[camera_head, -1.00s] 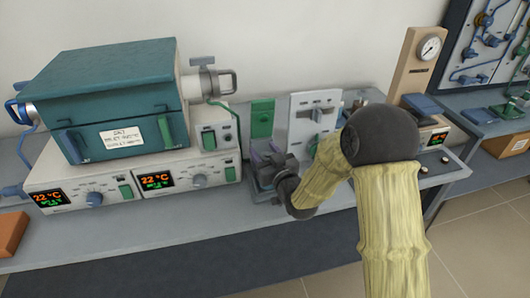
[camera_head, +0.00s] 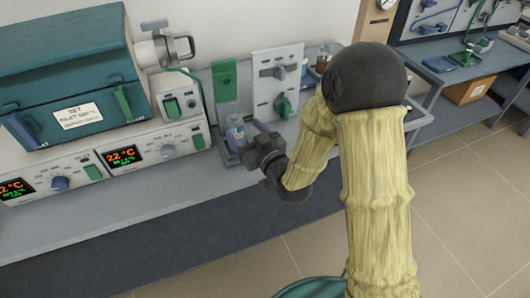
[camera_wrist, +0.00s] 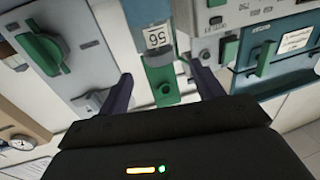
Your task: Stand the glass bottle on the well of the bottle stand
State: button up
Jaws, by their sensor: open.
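A small clear, bluish glass bottle (camera_head: 236,133) appears in the head view at the grey bottle stand (camera_head: 222,113), in front of its upright back with a green panel. My gripper (camera_head: 246,137) is open, with its dark purple fingers beside the bottle. In the wrist view the fingers of my gripper (camera_wrist: 162,78) stand apart on both sides of a blue-green area below a white "56" label. I cannot tell there where the bottle ends and the stand begins. The well is hidden, and the bottle's contact with it does not show.
A teal furnace (camera_head: 70,75) on white control units (camera_head: 150,150) stands to the left. A white panel with a green knob (camera_head: 277,85) rises right of the stand. Small containers (camera_head: 323,58) stand behind my arm. The bench front (camera_head: 130,210) is clear.

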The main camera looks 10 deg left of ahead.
jog(key=p+v, duration=0.9)
jog(key=p, duration=0.5)
dwell(0.4)
dwell(0.7)
